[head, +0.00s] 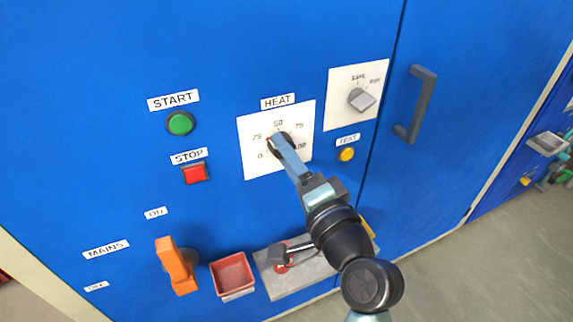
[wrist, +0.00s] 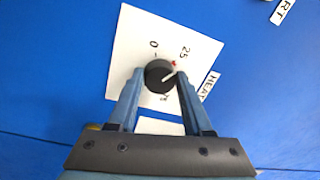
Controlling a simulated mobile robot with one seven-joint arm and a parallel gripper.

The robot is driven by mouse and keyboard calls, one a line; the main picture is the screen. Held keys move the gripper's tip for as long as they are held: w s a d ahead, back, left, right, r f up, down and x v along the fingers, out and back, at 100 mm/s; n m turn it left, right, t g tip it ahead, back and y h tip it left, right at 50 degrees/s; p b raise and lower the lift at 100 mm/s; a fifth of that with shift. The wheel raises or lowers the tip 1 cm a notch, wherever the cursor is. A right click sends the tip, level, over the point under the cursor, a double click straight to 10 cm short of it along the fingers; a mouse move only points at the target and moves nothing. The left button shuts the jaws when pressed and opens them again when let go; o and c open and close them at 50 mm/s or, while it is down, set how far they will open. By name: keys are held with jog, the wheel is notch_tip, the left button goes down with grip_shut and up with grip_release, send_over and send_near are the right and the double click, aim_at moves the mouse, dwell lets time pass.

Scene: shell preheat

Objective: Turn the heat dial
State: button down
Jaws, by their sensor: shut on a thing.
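The heat dial (wrist: 158,73) is a round black knob with a white pointer line, on a white plate (head: 250,160) marked 0 to 100 under a HEAT label. In the wrist view the pointer aims right and slightly up, past the 25 and close to a small red mark (wrist: 174,63) at the knob's edge. My gripper (wrist: 158,80) has its two blue fingers on either side of the knob and is shut on it. In the head view my gripper (head: 280,145) covers most of the dial. The 50 is hidden in the wrist view.
A selector knob (head: 362,99) and yellow TEST button (head: 346,154) sit right of the dial. Green START (head: 180,123) and red STOP (head: 195,173) buttons are left. Below are an orange MAINS handle (head: 177,265), a red bin (head: 233,273) and a grey shelf (head: 300,282).

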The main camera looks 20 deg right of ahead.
jog(key=n+b, duration=0.6)
jog(key=n, duration=0.7)
jog(key=shift+d+g, duration=0.2)
jog(key=shift+g, duration=0.2)
jog(key=shift+n, duration=0.3)
jog(key=shift+c, duration=1.6)
grip_release()
jog(key=s+d, duration=0.1)
jog(key=s, duration=1.2)
jog(key=shift+d+p, duration=0.15)
jog(key=shift+p, duration=0.2)
